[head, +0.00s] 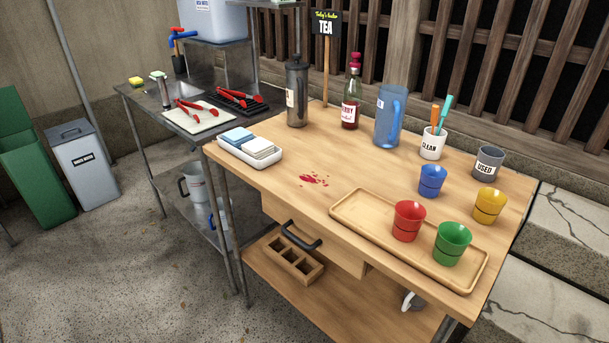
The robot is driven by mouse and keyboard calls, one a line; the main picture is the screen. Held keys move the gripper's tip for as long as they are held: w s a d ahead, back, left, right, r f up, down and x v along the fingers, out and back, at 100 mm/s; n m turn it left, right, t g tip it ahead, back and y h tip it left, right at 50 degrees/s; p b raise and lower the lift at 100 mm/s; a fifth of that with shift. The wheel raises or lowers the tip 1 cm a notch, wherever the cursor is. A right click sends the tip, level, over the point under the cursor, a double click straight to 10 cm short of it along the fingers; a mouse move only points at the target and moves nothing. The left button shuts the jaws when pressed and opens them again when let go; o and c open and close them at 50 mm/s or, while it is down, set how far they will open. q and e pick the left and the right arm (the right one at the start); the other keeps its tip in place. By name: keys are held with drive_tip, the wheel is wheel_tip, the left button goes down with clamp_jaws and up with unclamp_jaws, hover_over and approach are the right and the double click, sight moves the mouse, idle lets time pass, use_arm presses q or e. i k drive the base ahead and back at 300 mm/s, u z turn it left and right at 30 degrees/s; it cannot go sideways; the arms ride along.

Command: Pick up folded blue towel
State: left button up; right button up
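The folded blue towel (237,136) lies in a small white tray (232,154) at the left end of the wooden table. A folded whitish cloth (260,146) lies beside it on the right in the same tray. The top of the blue towel is uncovered. Neither my left nor my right gripper shows in the head view.
A dark grey flask (297,92) stands behind the tray to the right. A red spill (314,179) marks the table. A wooden tray (349,217) holds a red cup (408,219) and a green cup (452,242). A metal side table (150,100) adjoins on the left.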

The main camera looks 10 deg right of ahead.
sight(235, 138)
drive_tip(key=u, duration=1.5)
drive_tip(key=i, duration=2.75)
drive_tip(key=z, duration=3.2)
